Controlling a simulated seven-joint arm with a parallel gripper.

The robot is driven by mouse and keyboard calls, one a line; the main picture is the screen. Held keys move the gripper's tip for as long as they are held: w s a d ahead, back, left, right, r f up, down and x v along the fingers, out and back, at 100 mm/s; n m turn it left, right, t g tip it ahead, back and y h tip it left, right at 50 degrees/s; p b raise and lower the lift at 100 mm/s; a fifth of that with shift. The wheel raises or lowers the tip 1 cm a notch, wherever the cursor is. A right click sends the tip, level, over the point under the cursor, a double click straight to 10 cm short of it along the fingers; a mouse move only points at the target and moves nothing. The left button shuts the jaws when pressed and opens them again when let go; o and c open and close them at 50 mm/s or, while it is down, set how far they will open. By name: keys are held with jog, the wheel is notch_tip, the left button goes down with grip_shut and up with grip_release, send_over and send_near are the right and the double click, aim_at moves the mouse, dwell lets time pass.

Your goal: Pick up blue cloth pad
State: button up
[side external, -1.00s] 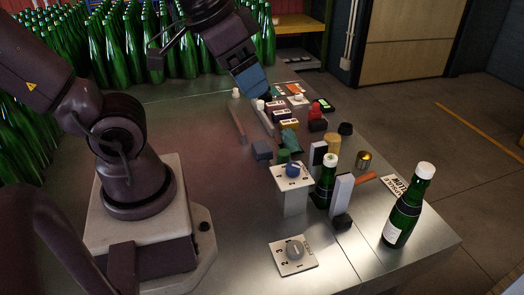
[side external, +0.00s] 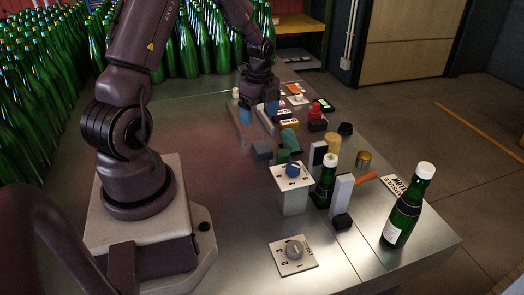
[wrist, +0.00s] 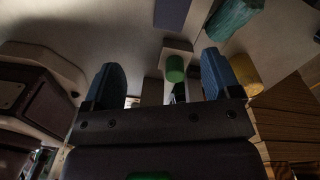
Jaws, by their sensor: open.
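The blue cloth pad (side external: 262,149) looks like a small dark blue block lying on the metal table, left of a crumpled teal cloth (side external: 289,138). In the wrist view the pad (wrist: 171,14) shows at the top edge, partly cut off, with the teal cloth (wrist: 230,18) to its right. My gripper (side external: 258,104) points down over the far group of items, behind the pad and apart from it. In the wrist view its two blue fingers (wrist: 160,78) are spread, with nothing held between them.
A white dial stand (side external: 293,178) with a blue knob, a green cylinder (side external: 284,156) and a bottle (side external: 325,182) stand nearer the camera. Small boxes and a red item (side external: 316,112) lie right of my gripper. Many green bottles (side external: 60,70) fill the back left. The table left of the pad is clear.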

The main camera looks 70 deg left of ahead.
jog(key=m, duration=0.4)
send_over(261, 145)
jog(key=f, duration=0.6)
jog(key=shift+d+f, duration=0.4)
jog(key=shift+a+f, duration=0.25)
jog(key=shift+f, duration=1.2)
jog(key=shift+a+f, duration=0.2)
jog(key=shift+f, duration=1.2)
jog(key=c, duration=1)
